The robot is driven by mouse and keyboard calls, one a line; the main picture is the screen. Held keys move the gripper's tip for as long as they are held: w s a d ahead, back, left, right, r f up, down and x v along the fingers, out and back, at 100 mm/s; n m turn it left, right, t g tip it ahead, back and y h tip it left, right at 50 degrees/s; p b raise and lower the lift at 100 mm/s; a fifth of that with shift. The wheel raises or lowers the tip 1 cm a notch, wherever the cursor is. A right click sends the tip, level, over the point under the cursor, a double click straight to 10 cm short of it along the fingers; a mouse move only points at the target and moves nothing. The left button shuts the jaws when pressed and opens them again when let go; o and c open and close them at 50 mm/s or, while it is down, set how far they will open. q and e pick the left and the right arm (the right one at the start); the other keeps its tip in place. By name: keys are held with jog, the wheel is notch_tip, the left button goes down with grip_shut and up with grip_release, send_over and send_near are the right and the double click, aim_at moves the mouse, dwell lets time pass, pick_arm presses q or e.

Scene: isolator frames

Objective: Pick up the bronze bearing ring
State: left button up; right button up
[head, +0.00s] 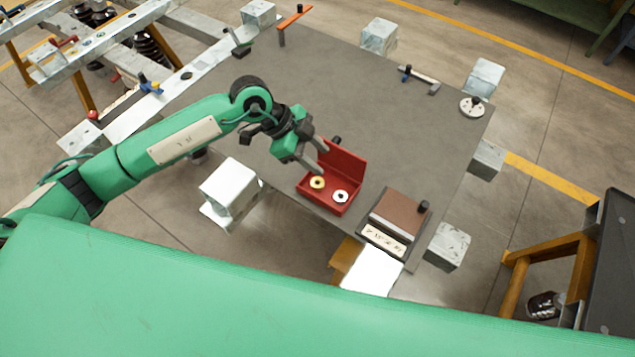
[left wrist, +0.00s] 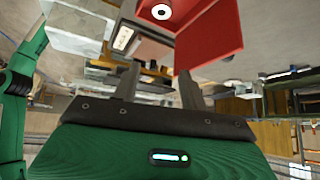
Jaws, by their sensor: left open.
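The bronze bearing ring (head: 317,183), yellowish with a dark hole, lies in the left part of an open red box (head: 349,168) on the grey table. A silver-white ring (head: 341,197) lies to its right in the same box; it also shows in the left wrist view (left wrist: 161,12). My left gripper (head: 323,160) is open and empty, above the box's left side and close to the bronze ring. In the left wrist view its two fingers (left wrist: 160,82) stand apart with nothing between them, and the bronze ring does not show. My right gripper is not in view.
A brown-topped box with a label plate (head: 397,212) stands right of the red box, near the table's front edge. A small dark knob (head: 337,141) is behind the red box. A clamp-like tool (head: 420,79) and a round disc (head: 472,107) lie farther back. The table's middle (head: 380,125) is clear.

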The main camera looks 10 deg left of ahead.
pick_arm(q)
jog(key=w+a+f+n+y, duration=0.1)
jog(key=w+a+f+y, duration=0.15)
jog(key=a, duration=0.35)
jog(key=p, duration=0.2)
send_over(317, 182)
jog(key=a, duration=0.2)
jog(key=shift+n+y, duration=0.3)
jog(key=shift+y, duration=0.05)
jog(key=f, duration=0.6)
jog(key=shift+s+a+f, duration=0.1)
jog(key=shift+s+f, duration=0.25)
jog(key=shift+f, duration=0.05)
jog(key=x, duration=0.2)
jog(key=p+x, duration=0.1)
jog(key=x, duration=0.1)
jog(key=shift+w+a+f, duration=0.1)
jog(key=shift+w+f, duration=0.1)
jog(key=shift+f, duration=0.55)
jog(key=shift+c, duration=0.4)
jog(key=c, duration=0.7)
